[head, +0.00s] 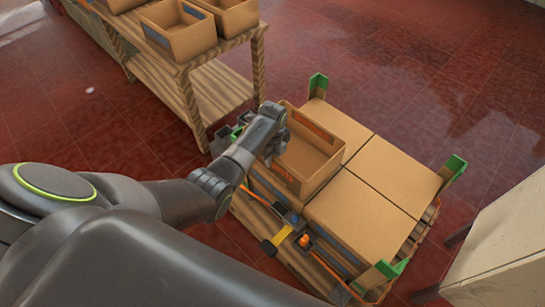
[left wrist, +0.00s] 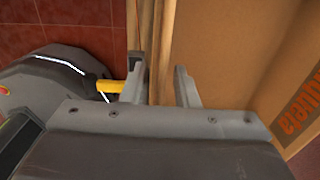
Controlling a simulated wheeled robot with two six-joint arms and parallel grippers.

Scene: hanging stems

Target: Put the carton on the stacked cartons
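An open brown carton (head: 325,139) with an orange print on its side is at the near left corner of the stacked cartons (head: 360,215). It appears to rest there, though its underside is hidden. My left gripper (head: 279,143) is at the carton's left wall. In the left wrist view, the carton's inside (left wrist: 235,45) fills the right half, and its wall runs between the two fingers of my left gripper (left wrist: 160,88). The fingers stand apart, one on each side of the wall, and look open. My right gripper is not in view.
The stack stands on a pallet with green corner pieces (head: 455,167), an orange strap and a yellow-handled part (head: 277,241). A wooden table (head: 205,90) at the back left holds more open cartons (head: 178,30). A pale cabinet (head: 505,245) stands at the right. Red tiled floor is clear behind.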

